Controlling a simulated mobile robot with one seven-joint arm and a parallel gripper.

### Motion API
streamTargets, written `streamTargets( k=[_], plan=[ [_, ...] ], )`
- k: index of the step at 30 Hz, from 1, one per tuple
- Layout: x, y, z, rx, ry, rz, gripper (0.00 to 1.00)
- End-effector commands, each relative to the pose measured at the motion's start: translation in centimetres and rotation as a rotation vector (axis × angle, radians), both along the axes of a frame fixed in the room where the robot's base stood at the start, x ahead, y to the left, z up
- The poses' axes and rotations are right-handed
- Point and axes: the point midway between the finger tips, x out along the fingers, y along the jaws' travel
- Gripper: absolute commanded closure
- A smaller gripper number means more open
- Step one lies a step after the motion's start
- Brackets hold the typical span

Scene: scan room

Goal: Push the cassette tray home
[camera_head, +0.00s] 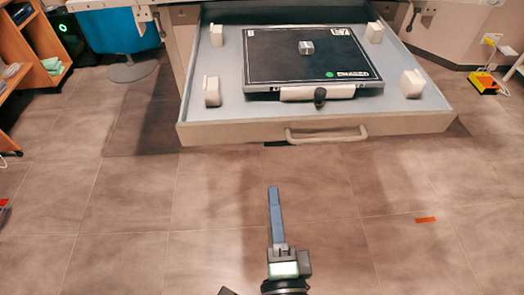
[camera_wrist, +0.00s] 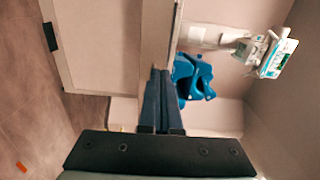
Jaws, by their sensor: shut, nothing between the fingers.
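The cassette tray (camera_head: 190,128) is a wide, pale drawer that stands pulled out from under the table in the head view. A black cassette (camera_head: 285,60) lies in it between white corner blocks. A pale bar handle (camera_head: 327,134) sits on its front face. My gripper (camera_head: 273,190) is in front of the tray, apart from the handle in the picture and a little left of it. Its blue-grey fingers are together and empty. In the wrist view, the closed fingers (camera_wrist: 160,74) overlap the lower end of a beige edge; I cannot tell whether they touch it.
A blue stool (camera_head: 128,40) stands left of the tray, with wooden shelves (camera_head: 14,45) further left. A yellow device (camera_head: 483,82) is on the floor at the right. An orange floor mark (camera_head: 425,220) lies right of my gripper.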

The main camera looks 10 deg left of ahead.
Motion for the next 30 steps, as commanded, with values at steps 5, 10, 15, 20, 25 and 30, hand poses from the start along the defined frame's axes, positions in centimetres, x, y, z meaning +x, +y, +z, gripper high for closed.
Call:
streamTargets(
  k=[5, 10, 15, 20, 25, 30],
  plan=[
    [0.3, 0.1, -0.3, 0.025, 0.017, -0.002, 1.00],
    [2.5, 0.8, 0.0, 0.023, 0.013, -0.002, 1.00],
    [5.4, 1.8, -0.1, 0.021, 0.012, -0.001, 1.00],
    [8.2, 2.7, -0.1, 0.021, 0.012, -0.002, 1.00],
    [10.8, 3.5, -0.2, 0.020, 0.013, -0.001, 1.00],
    [12.4, 4.1, -0.3, 0.021, 0.014, -0.001, 1.00]
  ],
)
